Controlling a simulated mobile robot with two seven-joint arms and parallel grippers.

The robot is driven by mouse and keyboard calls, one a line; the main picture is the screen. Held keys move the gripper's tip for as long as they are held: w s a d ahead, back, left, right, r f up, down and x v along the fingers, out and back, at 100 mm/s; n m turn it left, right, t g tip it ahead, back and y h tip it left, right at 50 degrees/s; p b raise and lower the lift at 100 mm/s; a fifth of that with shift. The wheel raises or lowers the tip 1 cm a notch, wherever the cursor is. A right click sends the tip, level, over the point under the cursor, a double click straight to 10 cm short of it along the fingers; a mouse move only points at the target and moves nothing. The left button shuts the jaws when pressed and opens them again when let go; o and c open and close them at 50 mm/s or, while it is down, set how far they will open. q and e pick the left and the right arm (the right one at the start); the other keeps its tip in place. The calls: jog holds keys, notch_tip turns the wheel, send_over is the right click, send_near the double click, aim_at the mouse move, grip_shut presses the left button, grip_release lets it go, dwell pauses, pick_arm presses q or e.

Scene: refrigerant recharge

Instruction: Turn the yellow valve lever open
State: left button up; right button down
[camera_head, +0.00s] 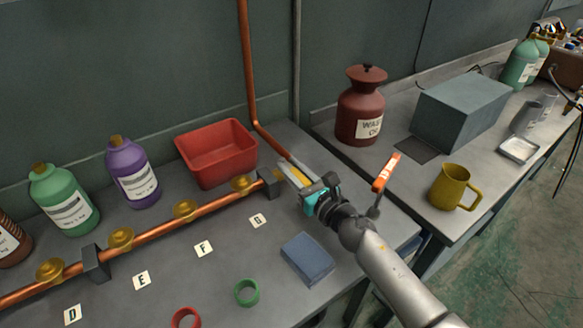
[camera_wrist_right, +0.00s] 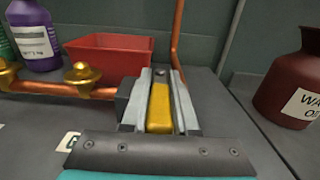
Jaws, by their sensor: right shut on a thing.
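The yellow valve lever (camera_wrist_right: 160,108) lies between the two fingers of my right gripper (camera_wrist_right: 162,90) in the wrist view. In the head view the lever (camera_head: 299,176) shows as a yellow strip at the right end of the copper pipe (camera_head: 205,209). My right gripper (camera_head: 293,174) is shut on the lever there, its arm reaching in from the lower right. The fingers hide the lever's sides and most of the valve body. My left gripper is not in the head view.
A red bin (camera_head: 216,152) stands close behind the pipe's right end. A vertical copper pipe (camera_head: 248,65) rises behind the gripper. A blue block (camera_head: 308,258), a green ring (camera_head: 247,292) and a red ring (camera_head: 186,318) lie in front. A brown waste container (camera_head: 361,108) stands on the right bench.

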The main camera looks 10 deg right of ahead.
dwell(0.8)
jog(key=y+b, duration=0.1)
jog(key=n+g+y+b, duration=0.1)
jog(key=n+y+b, duration=0.1)
jog(key=shift+w+d+f+g, duration=0.15)
jog(key=shift+w+d+g, duration=0.1)
jog(key=shift+d+g, duration=0.1)
jog(key=shift+n+g+y+b, duration=0.25)
jog(key=shift+n+y+b, duration=0.25)
jog(key=shift+y+b, duration=0.1)
jog(key=c, duration=0.7)
grip_release()
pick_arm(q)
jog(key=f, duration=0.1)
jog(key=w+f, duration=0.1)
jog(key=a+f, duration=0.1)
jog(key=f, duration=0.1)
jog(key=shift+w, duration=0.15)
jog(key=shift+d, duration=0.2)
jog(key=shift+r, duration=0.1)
pick_arm(e)
jog(key=shift+r, duration=0.2)
